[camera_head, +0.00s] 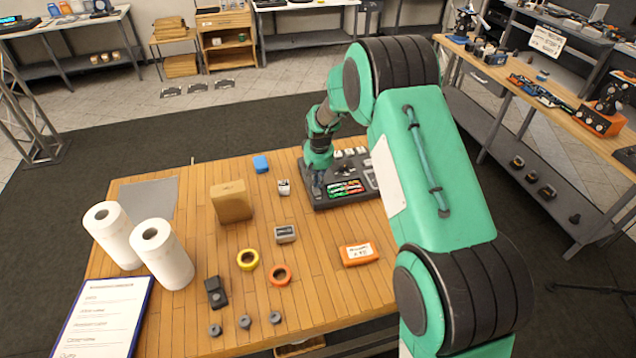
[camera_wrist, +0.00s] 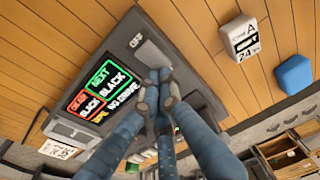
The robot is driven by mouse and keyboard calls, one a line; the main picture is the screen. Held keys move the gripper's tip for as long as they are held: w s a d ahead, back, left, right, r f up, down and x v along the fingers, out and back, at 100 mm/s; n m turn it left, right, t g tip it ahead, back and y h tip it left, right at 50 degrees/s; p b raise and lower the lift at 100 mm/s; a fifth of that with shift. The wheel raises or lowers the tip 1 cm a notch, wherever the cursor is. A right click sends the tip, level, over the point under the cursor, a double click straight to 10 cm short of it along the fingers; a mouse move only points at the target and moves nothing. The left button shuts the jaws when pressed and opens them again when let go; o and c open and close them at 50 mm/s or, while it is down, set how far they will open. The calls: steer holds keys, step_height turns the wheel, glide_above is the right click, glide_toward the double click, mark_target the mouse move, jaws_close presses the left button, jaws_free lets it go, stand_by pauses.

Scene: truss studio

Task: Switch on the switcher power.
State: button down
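The switcher (camera_head: 325,204) is a dark grey console at the back right of the wooden table, with a lit red and green display (camera_head: 345,188) and several light buttons. In the wrist view the switcher (camera_wrist: 190,75) shows tilted, its display (camera_wrist: 98,92) reading "NEXT BLACK". A small white label (camera_wrist: 136,40), seemingly "OFF", lies near a lighter grey part (camera_wrist: 150,55) just beyond my fingertips. My gripper (camera_head: 318,190) is over the switcher's left end. In the wrist view my gripper (camera_wrist: 157,88) has its fingertips together, with nothing seen between them. Whether they touch the panel I cannot tell.
A white labelled cube (camera_head: 284,187) and a blue block (camera_head: 261,164) stand left of the switcher. The wood just in front of the switcher is clear.

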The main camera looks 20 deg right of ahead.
mark_target(319, 191)
steer(key=shift+s+f, duration=0.1)
steer(key=shift+f, duration=0.4)
steer(key=shift+s+a+f, duration=0.1)
steer(key=shift+s, duration=0.9)
step_height(319, 191, up, 15)
steer(key=p, duration=0.2)
steer(key=shift+s, duration=0.35)
stand_by(0.5)
